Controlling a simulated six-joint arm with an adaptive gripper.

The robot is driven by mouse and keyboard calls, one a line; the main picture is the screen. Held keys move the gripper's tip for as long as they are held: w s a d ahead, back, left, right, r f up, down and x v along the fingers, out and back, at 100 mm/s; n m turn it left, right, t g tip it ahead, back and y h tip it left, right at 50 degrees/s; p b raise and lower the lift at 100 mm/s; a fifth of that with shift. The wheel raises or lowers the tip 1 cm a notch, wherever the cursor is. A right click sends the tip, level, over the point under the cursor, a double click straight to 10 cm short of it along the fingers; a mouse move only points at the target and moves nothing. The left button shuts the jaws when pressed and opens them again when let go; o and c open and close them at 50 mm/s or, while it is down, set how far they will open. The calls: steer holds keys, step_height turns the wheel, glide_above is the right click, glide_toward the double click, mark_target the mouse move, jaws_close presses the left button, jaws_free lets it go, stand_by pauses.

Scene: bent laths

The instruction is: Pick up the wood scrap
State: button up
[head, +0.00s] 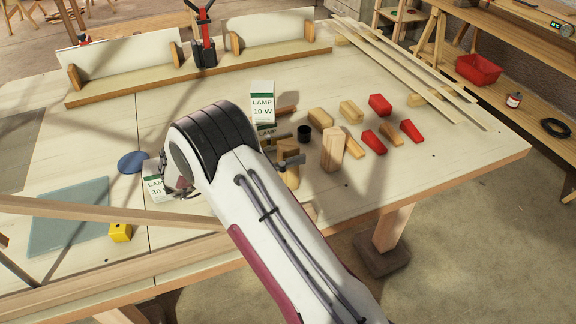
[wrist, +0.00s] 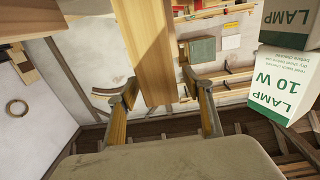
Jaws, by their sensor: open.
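Several wood scraps lie or stand on the table. One upright wood scrap (wrist: 150,45) is between the fingers of my gripper (wrist: 158,88) in the wrist view, which shows the scene upside down. The fingers are open on either side of it; I cannot tell whether either touches it. In the head view this scrap (head: 289,177) is partly hidden behind my gripper (head: 286,149). Another upright wood block (head: 333,148) stands just to its right.
Lamp boxes stand close by: a 10 W box (head: 262,103) behind and a 30 W box (head: 157,188) left. Several red blocks (head: 380,105) and wood pieces lie to the right. A black cup (head: 304,133) is near. Long laths (head: 410,75) lie at the back right.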

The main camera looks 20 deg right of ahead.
stand_by(0.4)
jaws_close()
steer(key=shift+r, duration=0.15)
steer(key=shift+r, duration=4.9)
